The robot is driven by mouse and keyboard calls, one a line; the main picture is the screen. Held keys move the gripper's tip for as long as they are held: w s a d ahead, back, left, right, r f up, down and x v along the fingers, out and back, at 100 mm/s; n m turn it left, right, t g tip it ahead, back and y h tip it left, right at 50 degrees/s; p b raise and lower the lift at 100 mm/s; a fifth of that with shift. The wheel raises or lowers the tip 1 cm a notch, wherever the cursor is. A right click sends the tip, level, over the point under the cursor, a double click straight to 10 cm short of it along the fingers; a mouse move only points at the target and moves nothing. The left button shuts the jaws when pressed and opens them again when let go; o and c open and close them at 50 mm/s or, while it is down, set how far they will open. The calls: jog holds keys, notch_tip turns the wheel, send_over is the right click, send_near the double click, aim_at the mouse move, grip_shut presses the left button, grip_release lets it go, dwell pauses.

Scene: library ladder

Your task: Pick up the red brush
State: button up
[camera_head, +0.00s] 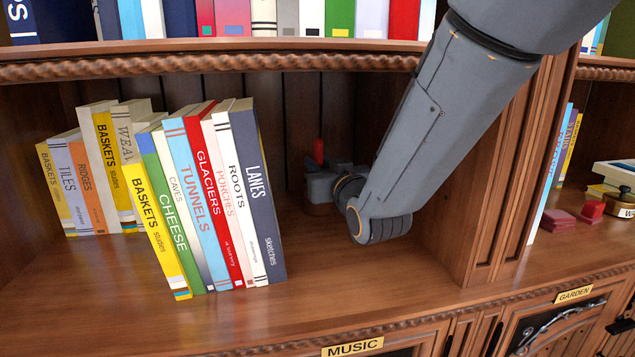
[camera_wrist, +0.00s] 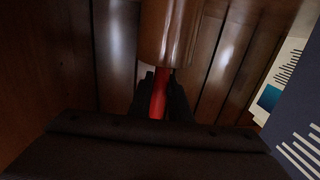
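The red brush (camera_head: 319,151) is at the back of the shelf bay, to the right of the leaning books; only a short red upright part shows in the head view. In the wrist view its red part (camera_wrist: 159,94) lies between the two dark fingers of my gripper (camera_wrist: 161,96), which are close against it on both sides. My gripper (camera_head: 320,180) is low in the bay, and my arm hides part of the scene. A broad brown cylinder (camera_wrist: 169,32) shows beyond the red part; I cannot tell whether it belongs to the brush.
A row of leaning books (camera_head: 205,200) stands to the left of my gripper, with the dark blue book (camera_head: 257,195) nearest. A wooden upright (camera_head: 515,180) closes the bay on the right. The shelf board (camera_head: 300,300) in front is clear.

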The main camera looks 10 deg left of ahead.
aim_at(318, 139)
grip_shut()
jog(key=shift+r+p, duration=0.55)
jog(key=shift+r, duration=0.3)
notch_tip(318, 139, up, 6)
jog(key=p, duration=0.4)
jog(key=p+v, duration=0.4)
jog(key=v, duration=0.6)
jog(key=shift+s+f, duration=0.15)
jog(key=shift+f, duration=0.05)
jog(key=p, duration=0.4)
jog(key=shift+s+d, duration=0.2)
jog(key=shift+d, duration=0.05)
